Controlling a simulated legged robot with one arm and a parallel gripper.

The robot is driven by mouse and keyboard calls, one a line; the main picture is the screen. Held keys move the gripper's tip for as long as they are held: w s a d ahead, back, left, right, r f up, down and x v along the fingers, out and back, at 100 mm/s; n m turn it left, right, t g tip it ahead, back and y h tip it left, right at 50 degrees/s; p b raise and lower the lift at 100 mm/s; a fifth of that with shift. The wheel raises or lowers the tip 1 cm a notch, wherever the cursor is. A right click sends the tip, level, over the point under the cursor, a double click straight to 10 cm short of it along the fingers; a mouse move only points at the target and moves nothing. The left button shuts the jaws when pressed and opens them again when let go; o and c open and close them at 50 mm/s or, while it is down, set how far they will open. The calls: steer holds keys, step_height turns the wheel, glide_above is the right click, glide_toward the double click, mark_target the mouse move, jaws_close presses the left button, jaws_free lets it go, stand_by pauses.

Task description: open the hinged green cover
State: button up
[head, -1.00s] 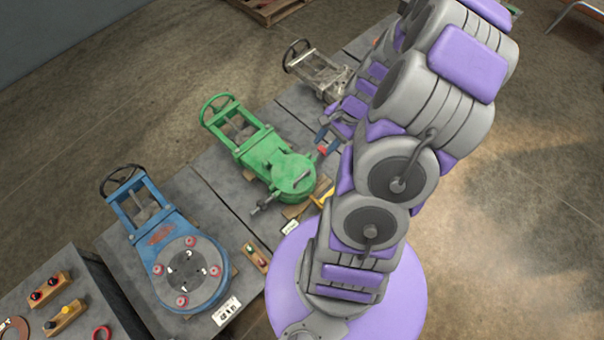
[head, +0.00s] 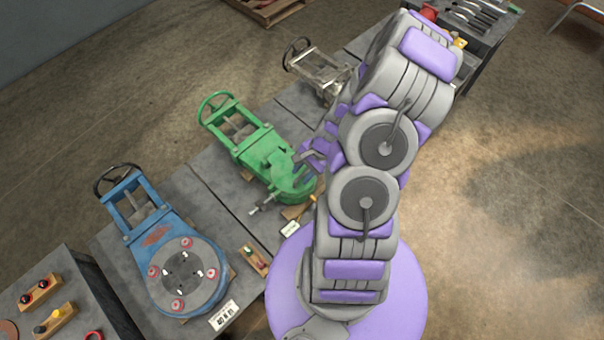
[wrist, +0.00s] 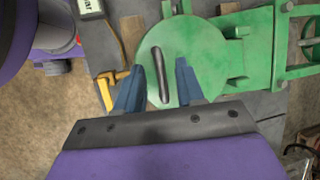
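The green machine (head: 250,145) with a handwheel stands on the grey bench. Its round green cover (wrist: 190,50) fills the middle of the wrist view and lies flat and closed. A dark bar handle (wrist: 160,75) runs across the cover. My gripper (wrist: 160,80) is open above the cover, with one blue finger on each side of the handle in the picture. I cannot tell whether the fingers touch the handle or cover. In the head view, my arm and gripper (head: 305,160) hide part of the cover.
A blue valve (head: 180,270) with a bolted round plate stands at the left on the bench. A bare metal valve (head: 320,75) stands behind the green one. A yellow-handled tool (wrist: 107,90) lies beside the cover. Another bench with tools (head: 480,20) is at the back right.

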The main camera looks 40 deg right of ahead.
steer(key=shift+a+f, duration=0.25)
steer(key=shift+f, duration=0.15)
jaws_close()
stand_by(0.5)
